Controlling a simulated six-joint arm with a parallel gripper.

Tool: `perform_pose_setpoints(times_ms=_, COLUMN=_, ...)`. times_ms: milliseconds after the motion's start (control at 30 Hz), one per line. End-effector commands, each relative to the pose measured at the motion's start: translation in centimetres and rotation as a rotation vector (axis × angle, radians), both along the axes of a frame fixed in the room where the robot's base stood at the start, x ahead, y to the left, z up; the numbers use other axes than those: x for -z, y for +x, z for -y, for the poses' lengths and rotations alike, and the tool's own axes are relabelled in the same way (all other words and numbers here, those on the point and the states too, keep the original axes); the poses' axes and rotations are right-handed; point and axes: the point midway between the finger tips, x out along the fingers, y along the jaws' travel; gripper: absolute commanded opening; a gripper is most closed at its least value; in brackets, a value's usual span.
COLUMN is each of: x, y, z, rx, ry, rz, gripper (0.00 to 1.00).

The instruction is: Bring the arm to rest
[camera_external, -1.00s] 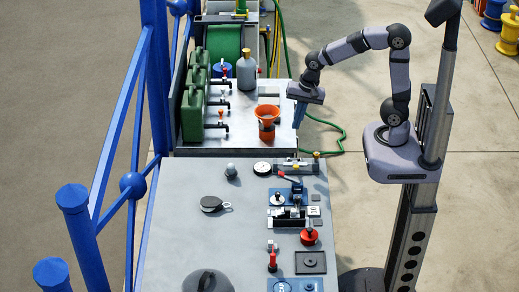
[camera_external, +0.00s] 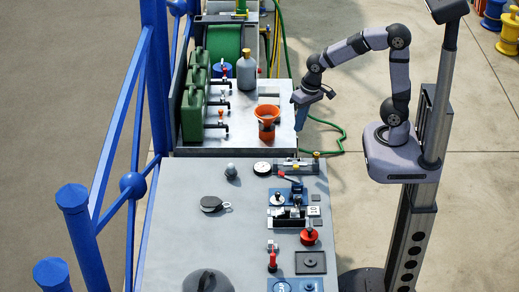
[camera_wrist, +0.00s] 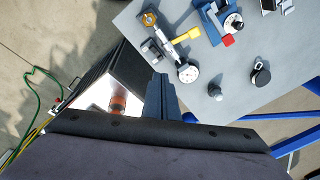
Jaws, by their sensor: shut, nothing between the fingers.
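My gripper (camera_external: 299,119) hangs at the right edge of the rear metal bench in the external view, its fingers pointing down. In the wrist view the blue fingers (camera_wrist: 160,97) are pressed together with nothing between them. The fingers are clear of the orange funnel (camera_external: 268,112), which stands to their left. My arm arches over from its base on the column at the right.
The grey front table (camera_external: 170,215) carries a dial gauge (camera_external: 262,168), a blue-based clamp, a red knob (camera_external: 309,237) and a pulley block (camera_external: 211,203). Green canisters (camera_external: 191,112) and a grey bottle (camera_external: 246,70) stand on the rear bench. A blue railing runs along the left. Open floor lies right of the benches.

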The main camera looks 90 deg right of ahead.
Motion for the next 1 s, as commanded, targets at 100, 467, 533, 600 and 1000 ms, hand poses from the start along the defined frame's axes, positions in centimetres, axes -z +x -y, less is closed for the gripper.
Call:
perform_pose_setpoints(times_ms=100, x=1.8, y=-2.3, z=-0.2, rx=-0.264, ry=-0.047, rz=-0.052, gripper=0.00)
perform_pose_setpoints(times_ms=467, x=6.3, y=-11.0, z=-5.3, rx=-0.748, ry=-0.066, rz=-0.201, gripper=0.00)
perform_pose_setpoints(times_ms=533, x=6.2, y=-10.8, z=-5.8, rx=-0.770, ry=-0.071, rz=-0.194, gripper=0.00)
perform_pose_setpoints(times_ms=600, x=6.1, y=-10.8, z=-6.0, rx=-0.782, ry=-0.072, rz=-0.192, gripper=0.00)
perform_pose_setpoints(times_ms=1000, x=2.3, y=-10.8, z=-5.6, rx=-0.758, ry=-0.067, rz=-0.200, gripper=0.86)
